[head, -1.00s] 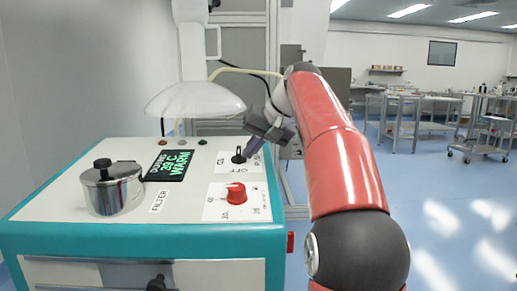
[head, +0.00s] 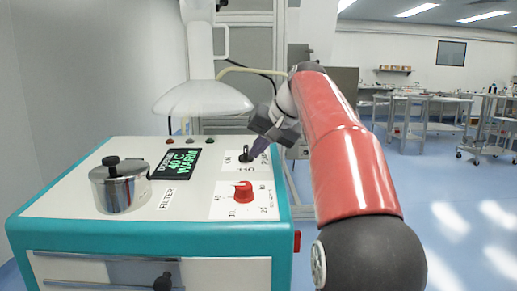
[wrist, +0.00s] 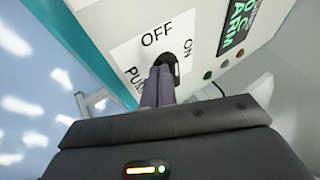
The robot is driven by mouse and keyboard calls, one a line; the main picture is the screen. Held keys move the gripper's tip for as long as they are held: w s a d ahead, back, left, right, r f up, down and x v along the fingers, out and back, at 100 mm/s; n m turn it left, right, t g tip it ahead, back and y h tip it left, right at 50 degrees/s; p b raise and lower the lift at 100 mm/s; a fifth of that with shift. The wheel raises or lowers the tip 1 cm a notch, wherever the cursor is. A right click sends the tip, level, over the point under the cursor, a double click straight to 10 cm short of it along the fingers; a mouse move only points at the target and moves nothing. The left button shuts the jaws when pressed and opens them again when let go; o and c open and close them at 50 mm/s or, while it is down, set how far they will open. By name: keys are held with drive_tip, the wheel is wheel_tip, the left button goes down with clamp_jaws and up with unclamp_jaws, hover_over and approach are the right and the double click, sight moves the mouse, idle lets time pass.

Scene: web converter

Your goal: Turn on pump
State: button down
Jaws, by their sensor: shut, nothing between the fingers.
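The black pump switch (head: 245,157) sits on a white label on top of the machine, at the back right. In the wrist view the switch (wrist: 173,65) shows partly behind my fingers, between the words OFF and ON, with PUMP at lower left. My gripper (head: 254,152) is shut and empty, its purple fingertips right beside the switch. In the wrist view the gripper (wrist: 157,84) overlaps the switch's near side. I cannot tell whether they touch, or which way the switch is set.
A red knob (head: 243,192) on a dial label is in front of the switch. A steel lidded pot (head: 120,186) stands at left on the machine (head: 150,232). A white hood (head: 203,98) hangs behind. Open floor lies at right.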

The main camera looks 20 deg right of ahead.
sight(244, 155)
drive_tip(key=shift+a+m+h, duration=0.2)
drive_tip(key=shift+m+h, duration=0.1)
drive_tip(key=shift+m, duration=0.1)
drive_tip(key=m, duration=0.1)
drive_tip(key=m+h, duration=0.1)
drive_tip(key=a+m+t, duration=0.1)
drive_tip(key=shift+s+a+h, duration=0.1)
drive_tip(key=shift+s+h, duration=0.15)
drive_tip(key=shift+h, duration=0.15)
drive_tip(key=m+h, duration=0.1)
drive_tip(key=m, duration=0.1)
drive_tip(key=a+m+h+p, duration=0.1)
drive_tip(key=m, duration=0.1)
drive_tip(key=shift+a, duration=0.1)
drive_tip(key=m+h, duration=0.1)
drive_tip(key=m+p, duration=0.1)
drive_tip(key=m, duration=0.1)
drive_tip(key=shift+w+a+h, duration=0.2)
drive_tip(key=shift+a+h, duration=0.2)
drive_tip(key=m+h, duration=0.1)
drive_tip(key=m, duration=0.1)
drive_tip(key=a+m+g+h, duration=0.1)
drive_tip(key=shift+w+f+m, duration=0.1)
drive_tip(key=shift+w+m, duration=0.3)
drive_tip(key=shift+d, duration=0.1)
